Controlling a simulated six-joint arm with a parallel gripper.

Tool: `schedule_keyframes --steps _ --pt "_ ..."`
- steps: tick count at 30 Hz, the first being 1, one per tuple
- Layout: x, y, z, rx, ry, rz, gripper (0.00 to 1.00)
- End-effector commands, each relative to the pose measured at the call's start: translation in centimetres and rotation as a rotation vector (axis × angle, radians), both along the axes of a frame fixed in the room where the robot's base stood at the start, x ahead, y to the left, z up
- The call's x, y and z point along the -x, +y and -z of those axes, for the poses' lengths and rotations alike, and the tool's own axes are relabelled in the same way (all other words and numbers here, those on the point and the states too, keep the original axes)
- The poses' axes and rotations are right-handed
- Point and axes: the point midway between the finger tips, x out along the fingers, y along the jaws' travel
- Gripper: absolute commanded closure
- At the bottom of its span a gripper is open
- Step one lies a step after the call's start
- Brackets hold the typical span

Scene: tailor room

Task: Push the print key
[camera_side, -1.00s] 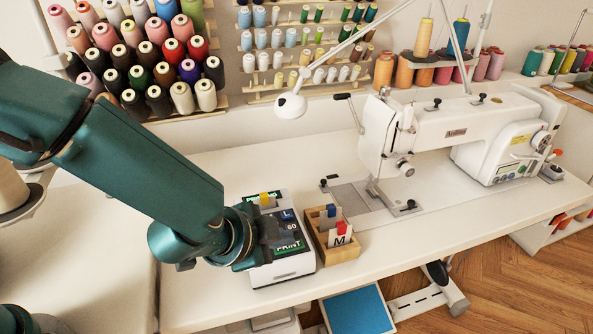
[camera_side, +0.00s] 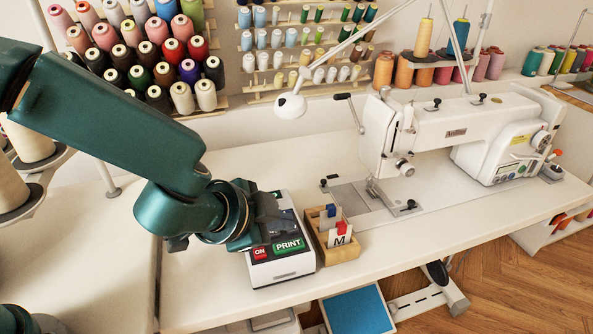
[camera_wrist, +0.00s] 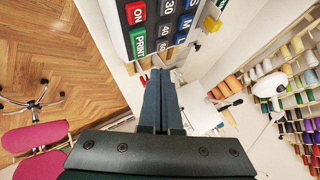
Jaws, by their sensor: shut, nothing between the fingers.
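The white label printer (camera_side: 284,270) stands near the table's front edge. Its green PRINT key (camera_side: 289,246) and red ON key (camera_side: 261,253) show uncovered on its front part. In the wrist view the PRINT key (camera_wrist: 138,42) lies beside the ON key (camera_wrist: 135,13), above and left of the fingertips. My gripper (camera_side: 272,212) is shut and empty, above the rear part of the printer, behind the PRINT key in the side view. It hides much of the printer's upper keys there. The wrist view shows the closed fingers (camera_wrist: 162,80) apart from the PRINT key; the exact height is unclear.
A wooden box (camera_side: 341,252) with size tags stands close to the printer's right. The sewing machine (camera_side: 440,130) is further right. Thread racks line the wall behind. The table (camera_side: 215,290) left of and in front of the printer is clear.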

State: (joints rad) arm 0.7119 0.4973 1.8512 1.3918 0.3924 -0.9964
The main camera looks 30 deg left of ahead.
Motion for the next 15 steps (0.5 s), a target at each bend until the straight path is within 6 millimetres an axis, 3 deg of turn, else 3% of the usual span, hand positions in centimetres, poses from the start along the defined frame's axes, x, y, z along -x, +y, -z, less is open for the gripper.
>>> schedule_keyframes --steps 7,15 --pt "-0.1 0.0 -2.3 0.003 -0.002 -0.002 1.00" --pt "0.0 0.0 -2.7 0.000 0.000 0.002 1.00"
